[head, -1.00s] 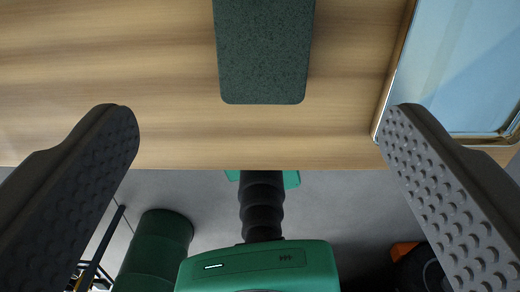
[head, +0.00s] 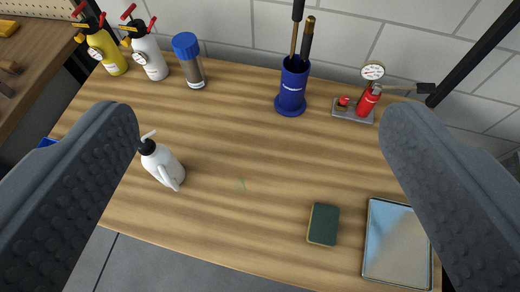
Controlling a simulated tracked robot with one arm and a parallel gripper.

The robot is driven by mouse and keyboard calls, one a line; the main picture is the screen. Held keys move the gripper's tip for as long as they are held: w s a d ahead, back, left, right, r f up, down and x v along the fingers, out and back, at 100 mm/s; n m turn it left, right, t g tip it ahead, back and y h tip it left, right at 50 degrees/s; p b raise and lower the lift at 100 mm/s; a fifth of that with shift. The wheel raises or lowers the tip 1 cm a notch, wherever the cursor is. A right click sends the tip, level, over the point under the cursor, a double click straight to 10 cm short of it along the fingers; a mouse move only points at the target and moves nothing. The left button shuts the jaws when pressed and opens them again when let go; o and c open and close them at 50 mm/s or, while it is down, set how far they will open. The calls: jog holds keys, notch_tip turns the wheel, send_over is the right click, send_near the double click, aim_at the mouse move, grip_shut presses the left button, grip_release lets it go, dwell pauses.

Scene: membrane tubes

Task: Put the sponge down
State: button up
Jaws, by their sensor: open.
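The sponge (head: 323,225), a dark green block with a thin yellowish edge, lies flat on the wooden table (head: 220,215) near its front edge, right of the middle. My gripper (head: 260,118) is open, with its two grey studded fingers wide apart at the left and right of the view. Nothing is between the fingers. The sponge is below and apart from them, just left of the right finger in the picture.
A tray with a pale blue reflective inside (head: 398,245) lies right of the sponge. Along the back are yellow (head: 106,52) and white (head: 150,58) bottles, a blue-capped jar (head: 189,62), a blue holder (head: 291,88) and a red gauge device (head: 367,100).

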jog(key=s+a+r+t, duration=0.1)
jog(key=s+r+t, duration=0.1)
jog(key=s+r, duration=0.3)
jog(key=shift+a+r, duration=0.15)
jog(key=shift+r, duration=0.65)
